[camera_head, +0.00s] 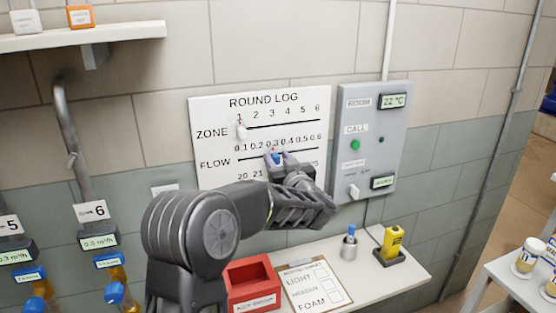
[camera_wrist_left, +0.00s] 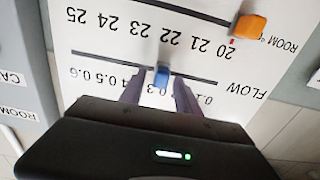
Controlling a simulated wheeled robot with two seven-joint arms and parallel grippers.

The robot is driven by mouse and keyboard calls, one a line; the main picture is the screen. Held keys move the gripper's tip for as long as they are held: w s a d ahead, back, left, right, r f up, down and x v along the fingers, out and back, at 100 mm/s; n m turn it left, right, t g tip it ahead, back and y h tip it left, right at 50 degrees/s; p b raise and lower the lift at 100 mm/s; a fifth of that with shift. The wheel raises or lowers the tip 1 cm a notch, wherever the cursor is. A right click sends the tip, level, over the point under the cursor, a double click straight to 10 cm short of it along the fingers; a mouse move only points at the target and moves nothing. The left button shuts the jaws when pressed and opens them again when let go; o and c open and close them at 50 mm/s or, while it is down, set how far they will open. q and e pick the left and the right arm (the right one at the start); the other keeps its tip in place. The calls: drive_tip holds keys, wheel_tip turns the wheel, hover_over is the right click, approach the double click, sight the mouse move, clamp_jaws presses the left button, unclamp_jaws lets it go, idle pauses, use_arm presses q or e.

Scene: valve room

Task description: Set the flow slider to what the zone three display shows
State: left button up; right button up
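The white ROUND LOG board (camera_head: 203,118) hangs on the wall. Its flow slider has a blue knob (camera_wrist_left: 162,75) at about 0.3, as near as I can tell. My left gripper (camera_head: 280,162) reaches up to the board from below. In the left wrist view my left gripper (camera_wrist_left: 158,88) has one purple finger on each side of the blue knob, with slim gaps, so it looks open around it. The zone three display is not in view; displays for zone 5 (camera_head: 17,257) and zone 6 (camera_head: 98,241) show at left. My right gripper is not in view.
The zone slider's pale knob (camera_head: 241,131) stands at 1. An orange knob (camera_wrist_left: 248,27) sits near 20 on the room slider. A grey room panel (camera_head: 345,130) is right of the board. Below are a red tray (camera_head: 252,281), a clipboard (camera_head: 311,287) and a yellow device (camera_head: 392,241).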

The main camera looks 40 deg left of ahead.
use_arm(q)
drive_tip(key=shift+s+d, duration=0.3)
drive_tip(key=shift+d, duration=0.1)
drive_tip(key=b+v, duration=0.2)
drive_tip(key=v, duration=0.4)
drive_tip(key=shift+s+d, duration=0.25)
drive_tip(key=shift+d, duration=0.1)
